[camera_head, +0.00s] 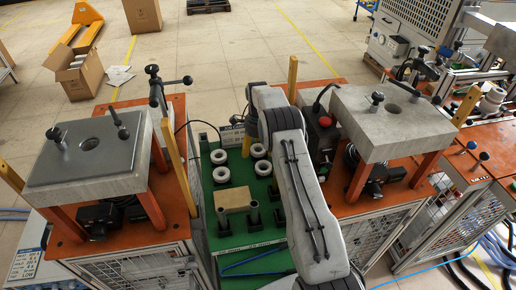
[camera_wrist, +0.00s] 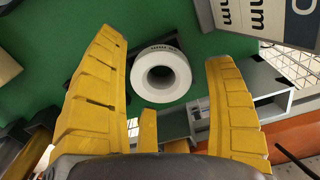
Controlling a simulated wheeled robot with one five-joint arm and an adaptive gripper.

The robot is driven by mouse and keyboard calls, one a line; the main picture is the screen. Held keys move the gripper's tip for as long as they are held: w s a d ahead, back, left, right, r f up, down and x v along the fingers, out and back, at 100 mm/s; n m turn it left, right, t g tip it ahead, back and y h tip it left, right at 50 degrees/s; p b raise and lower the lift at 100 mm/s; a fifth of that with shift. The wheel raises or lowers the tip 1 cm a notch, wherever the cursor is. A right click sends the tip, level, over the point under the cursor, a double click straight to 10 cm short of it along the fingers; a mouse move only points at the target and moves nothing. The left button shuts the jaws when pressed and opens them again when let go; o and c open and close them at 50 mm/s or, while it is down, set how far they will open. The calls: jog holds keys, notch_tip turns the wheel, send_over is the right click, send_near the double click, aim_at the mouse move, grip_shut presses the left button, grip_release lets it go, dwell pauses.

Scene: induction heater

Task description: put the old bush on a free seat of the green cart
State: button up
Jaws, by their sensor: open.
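The green cart (camera_head: 238,238) stands in the middle of the head view, between two orange-topped benches. Several white ring-shaped bushes (camera_head: 222,174) sit on its dark seats. Two dark upright cylinders (camera_head: 253,213) stand nearer the front. I cannot tell which piece is the old bush. In the wrist view my gripper (camera_wrist: 165,52) is open, its yellow fingers spread wide. One white ring bush (camera_wrist: 139,76) on a dark square seat shows beyond and between the fingers. No contact shows, and nothing is seen held. In the head view my arm hides the gripper and part of the cart.
A tan block (camera_head: 232,199) lies on the cart near the cylinders. A bench with a grey plate (camera_head: 92,146) stands at left, another with a pale plate (camera_head: 392,122) at right. Open floor lies behind the cart.

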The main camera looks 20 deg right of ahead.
notch_tip(320, 180, up, 12)
dwell(0.8)
dwell(0.4)
